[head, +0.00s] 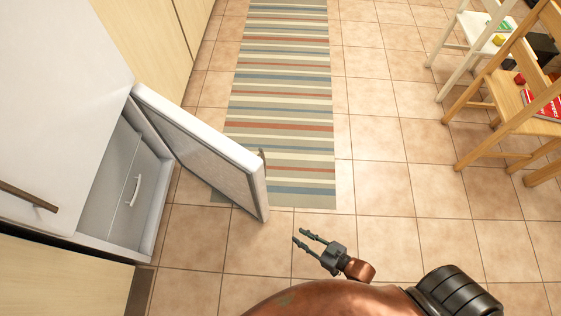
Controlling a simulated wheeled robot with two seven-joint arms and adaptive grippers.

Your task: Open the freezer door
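The freezer door (205,148) is a white panel standing well open, swung away from its cabinet out over the floor and the edge of the rug. A small part of what looks like its handle (262,156) shows at the outer edge. The open freezer compartment (122,180) shows a drawer front with a light curved handle. My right gripper (299,236) is to the right of the door's lower free corner, apart from it. Its two dark fingers are spread, with nothing between them. My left gripper is not in view.
A striped rug (285,95) runs along the tiled floor (385,165). Wooden chairs (515,95) with small items on them stand at the upper right. A white cabinet front (55,90) is above the freezer at left. The middle floor is clear.

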